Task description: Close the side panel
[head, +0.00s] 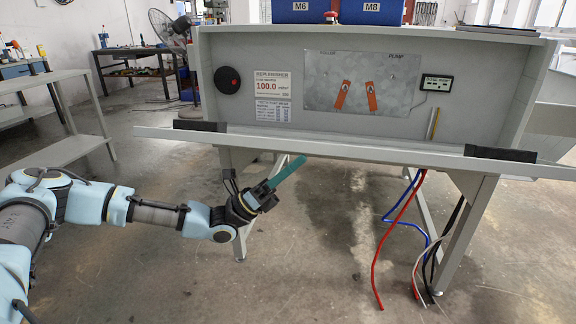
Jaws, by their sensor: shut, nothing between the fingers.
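The side panel (350,149) is a long, light grey flap along the lower front of the grey machine housing (215,50). It is swung down and juts out toward me, seen nearly edge-on, with a black pad near each end. The recess behind it is uncovered. My gripper (301,159) has teal fingers that are shut and empty. They point up and right, with their tips just below the left half of the panel in the picture. I cannot tell whether the tips touch its underside.
The recess holds a metal plate with two orange handles (371,97), a black knob (227,80) and a small display (436,83). Red and blue hoses (390,225) hang below, beside the right table leg (465,235). A grey bench (65,150) stands at left. Open floor lies under the panel.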

